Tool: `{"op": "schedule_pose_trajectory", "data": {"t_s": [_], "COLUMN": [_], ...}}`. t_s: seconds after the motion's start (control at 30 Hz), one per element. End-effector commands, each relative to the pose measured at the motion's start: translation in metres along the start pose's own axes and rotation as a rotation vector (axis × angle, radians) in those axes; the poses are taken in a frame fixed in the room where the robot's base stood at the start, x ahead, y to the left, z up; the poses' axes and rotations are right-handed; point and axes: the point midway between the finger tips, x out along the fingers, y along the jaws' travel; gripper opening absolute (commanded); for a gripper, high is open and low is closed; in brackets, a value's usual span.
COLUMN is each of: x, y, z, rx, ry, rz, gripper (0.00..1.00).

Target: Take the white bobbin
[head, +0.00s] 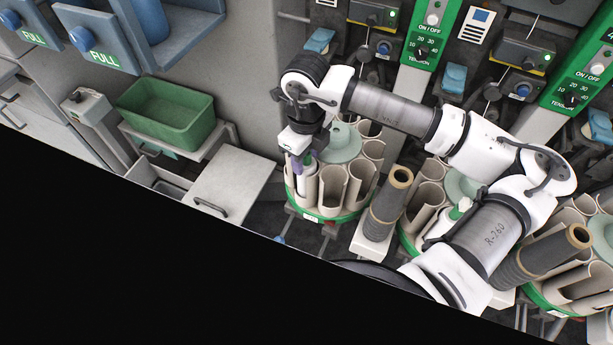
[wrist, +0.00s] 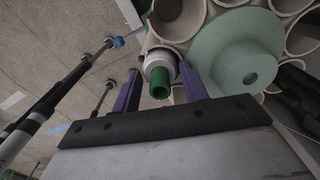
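The white bobbin (wrist: 159,61) with a green core end stands in a holder of the left round magazine. In the head view the white bobbin (head: 309,172) shows at the magazine's left side, just under my gripper. My gripper (head: 299,162) points down there with its purple fingers. In the wrist view my gripper (wrist: 160,80) is open, with one finger on each side of the bobbin's green end. Narrow gaps seem to show between fingers and bobbin. The left magazine (head: 328,214) has a green rim, beige open tubes and a pale green hub (wrist: 237,52).
More magazines stand to the right, the middle one (head: 413,246) partly behind my arm. Dark yarn cones (head: 383,212) stand between them. A green bin (head: 168,113) sits at left. Winder panels (head: 425,45) rise behind. Neighbouring tubes (wrist: 178,18) crowd the bobbin.

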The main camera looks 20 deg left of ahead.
Motion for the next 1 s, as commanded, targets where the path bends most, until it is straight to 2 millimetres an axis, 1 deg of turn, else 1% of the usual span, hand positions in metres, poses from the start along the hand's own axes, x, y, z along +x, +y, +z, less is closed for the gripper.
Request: {"op": "schedule_pose_trajectory", "data": {"t_s": [0.03,0.07,0.37,0.53,0.67,0.77,1.0], "x": [0.0,0.0,-0.002,-0.014,-0.033,-0.052,-0.101], "y": [0.0,0.0,0.0,-0.001,-0.001,-0.002,-0.002], "z": [0.0,0.0,0.0,0.0,0.0,0.0,0.001], "rx": [0.0,0.0,0.0,0.001,0.001,0.002,0.001], "ry": [0.0,0.0,-0.001,-0.001,-0.001,-0.002,-0.001], "rz": [0.0,0.0,-0.001,-0.003,-0.005,-0.005,-0.005], "gripper": [0.28,0.25,0.25,0.25,0.25,0.25,0.25]}}
